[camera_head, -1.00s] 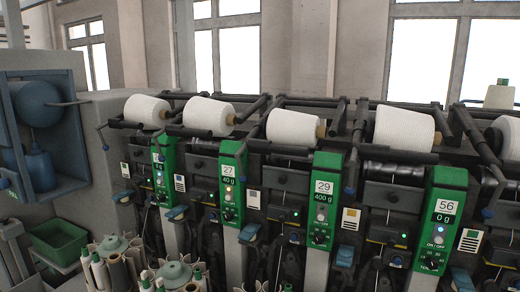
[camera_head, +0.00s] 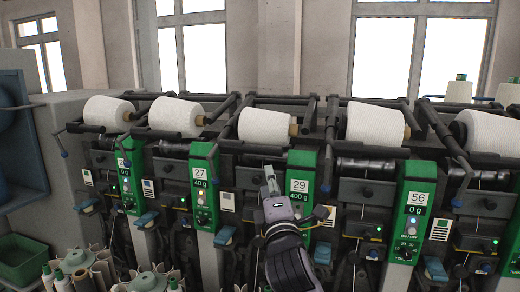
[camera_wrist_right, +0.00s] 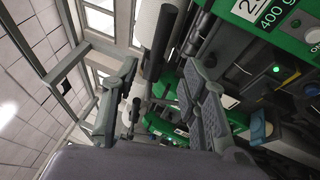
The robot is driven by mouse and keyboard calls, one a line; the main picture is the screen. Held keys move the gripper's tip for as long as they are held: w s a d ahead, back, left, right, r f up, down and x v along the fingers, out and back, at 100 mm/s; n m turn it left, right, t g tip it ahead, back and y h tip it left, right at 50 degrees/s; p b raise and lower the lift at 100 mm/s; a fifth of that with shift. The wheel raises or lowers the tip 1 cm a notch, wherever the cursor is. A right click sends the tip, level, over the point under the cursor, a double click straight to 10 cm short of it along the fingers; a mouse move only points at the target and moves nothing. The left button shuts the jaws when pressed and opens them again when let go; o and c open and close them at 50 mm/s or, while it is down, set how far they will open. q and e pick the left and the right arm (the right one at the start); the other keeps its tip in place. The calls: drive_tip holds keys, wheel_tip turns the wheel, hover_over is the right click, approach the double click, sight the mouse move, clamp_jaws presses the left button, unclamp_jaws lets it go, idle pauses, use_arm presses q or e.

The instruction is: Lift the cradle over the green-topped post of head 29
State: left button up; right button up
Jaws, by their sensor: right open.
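The green-topped post of head 29 (camera_head: 300,172) bears the labels 29 and 400 g. Above and left of it, a white cone (camera_head: 267,127) sits in the dark cradle (camera_head: 309,118), whose bars run beside the cone's right end. A thin lever with a blue knob (camera_head: 326,188) hangs right of the post. My right gripper (camera_head: 271,178) is just left of the post in the head view, below the cone, pointing up. In the right wrist view the gripper (camera_wrist_right: 160,85) is open and empty, with a dark bar (camera_wrist_right: 160,45) beyond its fingers. My left gripper is out of view.
Similar heads stand on both sides, with post 27 (camera_head: 200,185) at left and post 56 (camera_head: 413,205) at right. Their cones and protruding cradle bars leave narrow gaps. A green bin (camera_head: 22,258) and a group of spools (camera_head: 150,280) are at lower left.

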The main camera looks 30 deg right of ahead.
sight(262, 153)
drive_tip(key=p+x, duration=0.4)
drive_tip(key=x, duration=1.2)
drive_tip(key=shift+f, duration=0.1)
drive_tip(key=shift+a, duration=0.1)
clamp_jaws()
